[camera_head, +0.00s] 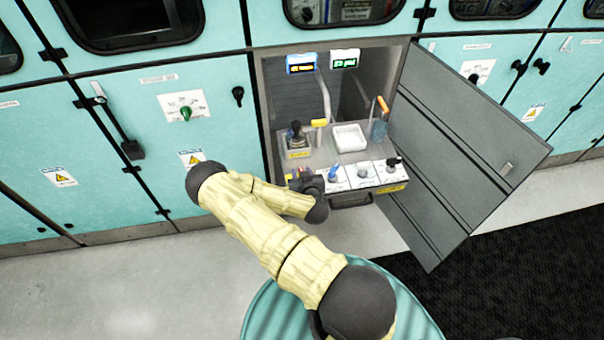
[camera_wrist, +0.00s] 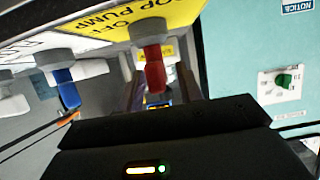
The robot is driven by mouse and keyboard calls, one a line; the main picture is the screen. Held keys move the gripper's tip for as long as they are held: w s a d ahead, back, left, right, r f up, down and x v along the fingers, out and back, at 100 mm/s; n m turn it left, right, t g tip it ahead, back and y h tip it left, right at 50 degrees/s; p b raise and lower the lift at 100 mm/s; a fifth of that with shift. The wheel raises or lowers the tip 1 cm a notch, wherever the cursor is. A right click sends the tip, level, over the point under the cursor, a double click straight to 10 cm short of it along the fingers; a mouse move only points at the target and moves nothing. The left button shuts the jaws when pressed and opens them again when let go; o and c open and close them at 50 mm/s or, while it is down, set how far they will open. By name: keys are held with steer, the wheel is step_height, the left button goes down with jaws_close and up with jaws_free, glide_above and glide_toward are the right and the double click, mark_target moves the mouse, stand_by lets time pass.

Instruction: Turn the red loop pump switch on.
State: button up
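The red loop pump switch (camera_wrist: 154,68) shows in the wrist view as a red lever on a grey round base, against a yellow label (camera_wrist: 115,25) reading "PUMP" and "OFF". My gripper (camera_wrist: 160,98) has its two fingers apart, one on each side of the red lever in the picture. I cannot tell whether either finger touches it. In the head view my gripper (camera_head: 303,179) is at the left front of the drawer panel and mostly hides the red switch there.
A blue switch (camera_wrist: 67,90) stands beside the red one; it also shows in the head view (camera_head: 335,173). Further right are a grey knob (camera_head: 363,172) and a black switch (camera_head: 393,163). A white tray (camera_head: 349,138) sits behind. An open grey door (camera_head: 465,145) bounds the right.

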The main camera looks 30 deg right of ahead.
steer(key=p+v, duration=0.4)
steer(key=v, duration=1.3)
steer(key=shift+r+p, duration=0.15)
steer(key=shift+p, duration=0.25)
